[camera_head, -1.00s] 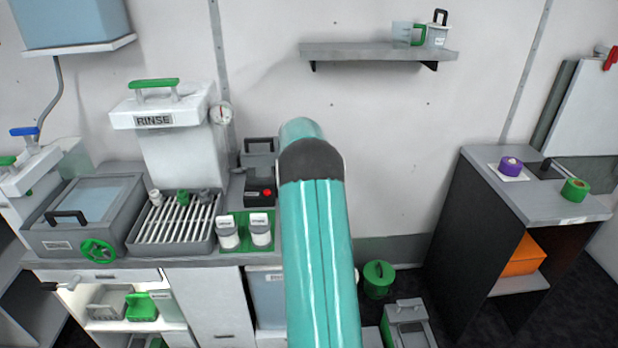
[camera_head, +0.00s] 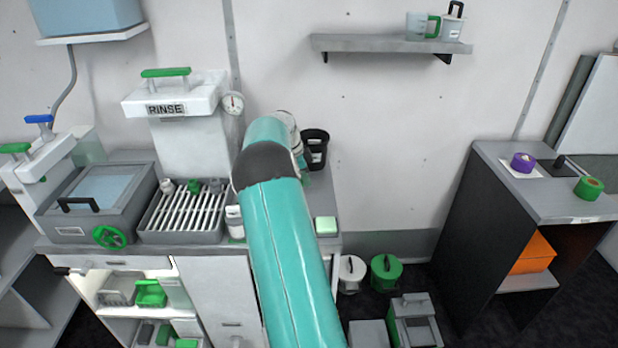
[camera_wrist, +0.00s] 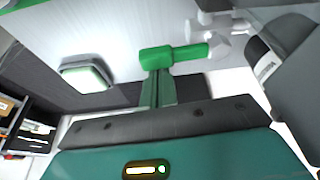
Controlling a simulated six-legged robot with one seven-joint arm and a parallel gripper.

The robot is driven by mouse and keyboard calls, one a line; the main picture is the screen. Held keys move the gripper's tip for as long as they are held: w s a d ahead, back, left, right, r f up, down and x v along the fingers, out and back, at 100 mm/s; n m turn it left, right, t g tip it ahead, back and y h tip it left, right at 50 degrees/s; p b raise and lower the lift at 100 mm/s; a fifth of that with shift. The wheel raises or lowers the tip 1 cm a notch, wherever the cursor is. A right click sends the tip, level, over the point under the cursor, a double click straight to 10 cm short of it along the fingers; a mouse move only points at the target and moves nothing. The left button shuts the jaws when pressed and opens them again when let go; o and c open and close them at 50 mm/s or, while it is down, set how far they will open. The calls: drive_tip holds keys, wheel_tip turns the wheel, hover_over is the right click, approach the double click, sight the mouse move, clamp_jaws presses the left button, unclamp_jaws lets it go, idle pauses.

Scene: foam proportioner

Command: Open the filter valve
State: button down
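No part in view is labelled as the filter valve, so I cannot tell for sure which it is. In the head view a green handwheel (camera_head: 109,237) sits on the front of the grey lidded basin (camera_head: 60,215). Small green and grey fittings (camera_head: 194,187) stand behind the slatted rack. In the wrist view a green T-shaped part (camera_wrist: 172,57) with a pale right end rises beyond the grey bar of my gripper (camera_wrist: 160,122). I cannot tell whether it touches my gripper. My arm hides my gripper in the head view, and the fingertips are not clear.
The rinse tank (camera_head: 190,140) with a gauge stands behind the slatted rack (camera_head: 180,222). A white bottle (camera_head: 235,222) is just left of my arm. A black cup (camera_head: 315,148) and a pale green block (camera_head: 326,226) are right of it. The wall shelf (camera_head: 390,46) is above.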

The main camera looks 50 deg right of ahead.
drive_tip(key=shift+w+a, duration=0.15)
drive_tip(key=shift+a, duration=0.05)
idle(0.5)
drive_tip(key=s+d, duration=0.1)
drive_tip(key=s+d+r, duration=0.1)
drive_tip(key=s, duration=0.1)
drive_tip(key=shift+d, duration=0.35)
drive_tip(key=v, duration=0.9)
drive_tip(key=shift+w+d, duration=0.1)
drive_tip(key=shift+w, duration=0.05)
